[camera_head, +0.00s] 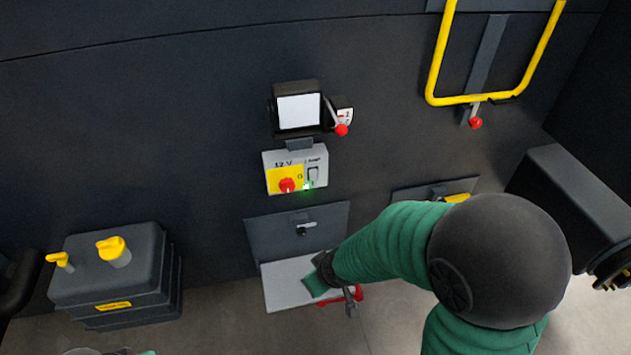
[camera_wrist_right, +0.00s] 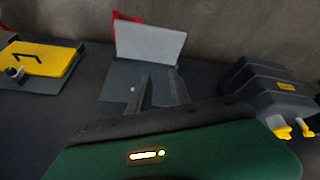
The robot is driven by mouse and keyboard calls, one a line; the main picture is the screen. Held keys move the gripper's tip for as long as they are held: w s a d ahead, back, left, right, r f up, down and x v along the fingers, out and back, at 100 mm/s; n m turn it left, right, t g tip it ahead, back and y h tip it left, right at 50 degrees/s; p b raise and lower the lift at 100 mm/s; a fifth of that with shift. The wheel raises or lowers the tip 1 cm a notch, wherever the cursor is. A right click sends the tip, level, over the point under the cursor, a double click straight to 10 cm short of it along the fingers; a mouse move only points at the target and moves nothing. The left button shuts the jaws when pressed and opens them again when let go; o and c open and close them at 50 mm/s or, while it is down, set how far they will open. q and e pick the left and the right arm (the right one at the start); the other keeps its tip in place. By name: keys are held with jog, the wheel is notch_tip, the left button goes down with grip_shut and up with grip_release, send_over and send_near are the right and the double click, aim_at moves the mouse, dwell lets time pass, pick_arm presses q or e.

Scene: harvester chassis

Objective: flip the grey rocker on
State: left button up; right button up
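The grey rocker (camera_head: 313,174) sits on the right half of a light grey control panel (camera_head: 316,155) marked "12 V", in the head view. A red knob (camera_head: 287,185) on a yellow plate is left of it. A green light (camera_head: 307,187) glows just below the rocker. The rocker's tilt is too small to tell. My right gripper (camera_head: 318,276) is below the panel, over a light grey flap, apart from the rocker. In the right wrist view its two fingers (camera_wrist_right: 158,78) are apart with nothing between them. My left gripper is out of view.
A screen (camera_head: 299,111) and a red-tipped lever (camera_head: 341,130) are above the panel. The open flap (camera_head: 283,287) sticks out below it. A black box with yellow caps (camera_head: 110,270) stands left. A yellow rail (camera_head: 436,60) is upper right. The wall before the panel is clear.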

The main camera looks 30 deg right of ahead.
jog(key=w+n+t, duration=0.1)
jog(key=w, duration=0.1)
jog(key=w+d+n+t+p, duration=0.1)
jog(key=w, duration=0.1)
jog(key=w+d+n+t, duration=0.1)
jog(key=w, duration=0.1)
jog(key=shift+w+f+h, duration=0.15)
jog(key=shift+f+h, duration=0.15)
jog(key=shift+h, duration=0.1)
grip_shut()
jog(key=w+d+r+n+t+h+p, duration=0.3)
jog(key=w+d+r+n+t, duration=0.1)
jog(key=n+t, duration=0.4)
jog(key=shift+d+r+n, duration=0.75)
jog(key=shift+d+n, duration=0.15)
jog(key=shift+n, duration=0.2)
